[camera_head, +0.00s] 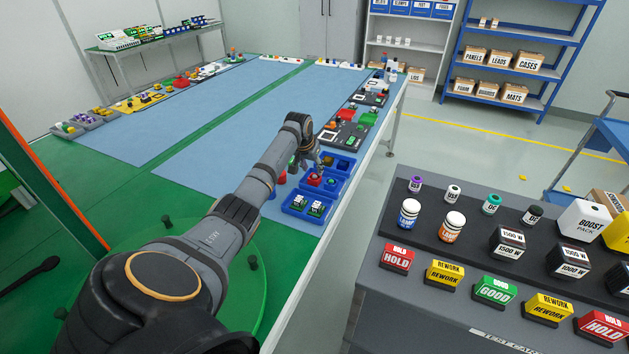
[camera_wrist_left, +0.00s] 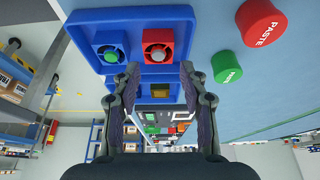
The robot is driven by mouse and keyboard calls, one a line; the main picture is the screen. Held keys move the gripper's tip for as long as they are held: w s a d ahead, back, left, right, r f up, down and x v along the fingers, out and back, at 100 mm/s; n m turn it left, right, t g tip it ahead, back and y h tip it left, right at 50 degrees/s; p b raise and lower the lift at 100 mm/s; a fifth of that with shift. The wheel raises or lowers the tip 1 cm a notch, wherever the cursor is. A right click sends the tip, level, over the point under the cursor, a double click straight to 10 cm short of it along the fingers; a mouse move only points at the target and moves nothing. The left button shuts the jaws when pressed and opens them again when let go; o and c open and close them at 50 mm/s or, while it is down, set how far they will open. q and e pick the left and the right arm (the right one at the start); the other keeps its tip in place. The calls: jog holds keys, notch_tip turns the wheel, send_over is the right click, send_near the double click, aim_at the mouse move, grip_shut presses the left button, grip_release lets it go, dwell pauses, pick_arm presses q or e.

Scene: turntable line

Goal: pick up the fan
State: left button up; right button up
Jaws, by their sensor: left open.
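A blue divided tray (camera_wrist_left: 180,28) shows at the top of the left wrist view. It holds a red square part (camera_wrist_left: 158,45) with a grey round face, and a blue square part (camera_wrist_left: 107,47) with a grey ring and green centre. Either round-faced part could be the fan; I cannot tell which. In the head view the red part (camera_head: 314,180) sits on the table's right side. My left gripper (camera_head: 325,163) is open and empty near this tray; its fingertips (camera_wrist_left: 160,68) show apart, close to the red part in the picture. My right gripper is not in view.
A red paste container (camera_wrist_left: 261,22) and a green container (camera_wrist_left: 226,66) stand beside the tray. A nearer blue tray (camera_head: 327,219) holds white-and-green parts. More trays lie beyond. Blue mats (camera_head: 215,116) leave clear room to the left. A dark bench (camera_head: 430,285) stands at right.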

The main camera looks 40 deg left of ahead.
aim_at(315, 175)
pick_arm(q)
jog(key=x, duration=0.5)
jog(key=shift+d+f, duration=0.1)
jog(key=c, duration=0.8)
jog(key=shift+o, duration=0.2)
notch_tip(315, 175, up, 3)
jog(key=shift+b, duration=0.35)
jog(key=s+d+r, duration=0.6)
jog(key=d+r, duration=0.4)
jog(key=d, duration=0.2)
jog(key=shift+d, duration=0.3)
